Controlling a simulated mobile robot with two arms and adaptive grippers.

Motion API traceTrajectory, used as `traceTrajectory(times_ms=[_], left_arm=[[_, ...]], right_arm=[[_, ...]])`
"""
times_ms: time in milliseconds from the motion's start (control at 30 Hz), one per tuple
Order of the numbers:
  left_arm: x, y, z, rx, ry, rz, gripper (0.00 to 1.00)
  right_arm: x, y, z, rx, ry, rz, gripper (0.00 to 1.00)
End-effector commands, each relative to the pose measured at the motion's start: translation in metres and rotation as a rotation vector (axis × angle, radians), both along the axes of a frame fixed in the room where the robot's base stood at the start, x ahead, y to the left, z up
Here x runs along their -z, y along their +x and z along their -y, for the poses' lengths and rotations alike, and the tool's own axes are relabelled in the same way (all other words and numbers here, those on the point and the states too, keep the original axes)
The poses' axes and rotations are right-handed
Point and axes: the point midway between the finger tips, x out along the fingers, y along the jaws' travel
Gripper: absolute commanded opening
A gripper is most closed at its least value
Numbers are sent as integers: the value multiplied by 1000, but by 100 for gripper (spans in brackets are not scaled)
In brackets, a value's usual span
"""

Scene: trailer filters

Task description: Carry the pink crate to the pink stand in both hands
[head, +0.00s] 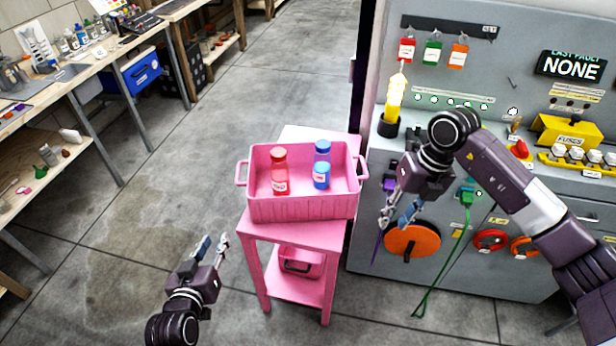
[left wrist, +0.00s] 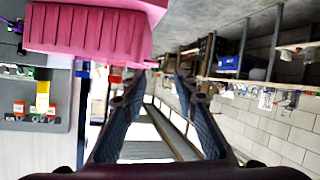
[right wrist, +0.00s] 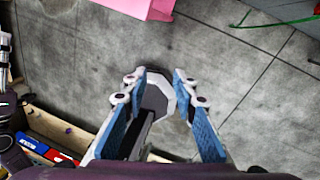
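The pink crate (head: 302,207) stands on top of the pink stand (head: 252,229) in the head view, with a handle at each end. It holds a red bottle (head: 279,172) and a blue bottle (head: 322,164), both upright. My left gripper (head: 214,244) is open and empty, low and left of the crate, apart from it. The crate also fills the upper left of the left wrist view (left wrist: 85,30). My right gripper (head: 397,218) is open and empty, right of the crate and in front of the grey panel. The right wrist view shows its spread fingers over bare floor.
The grey panel (head: 450,237) with knobs, a green cable (head: 460,235) and fuses stands close on the right. Another pink container (head: 301,261) sits on the stand's lower shelf. Workbenches (head: 75,75) line the left. The floor (head: 160,190) between is clear.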

Motion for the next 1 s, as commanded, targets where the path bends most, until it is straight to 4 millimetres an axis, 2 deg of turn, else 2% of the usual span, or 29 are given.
traceTrajectory(times_ms=[100,200,633,1000], left_arm=[[0,0,0,0,0,0,27],[0,0,0,0,0,0,27],[-1,-1,0,0,0,-1,27],[-13,-28,-1,0,1,-3,27]], right_arm=[[-18,2,4,0,-1,3,26],[-26,2,6,0,-1,2,26],[-31,2,6,0,0,1,26],[-53,2,6,0,0,0,26]])
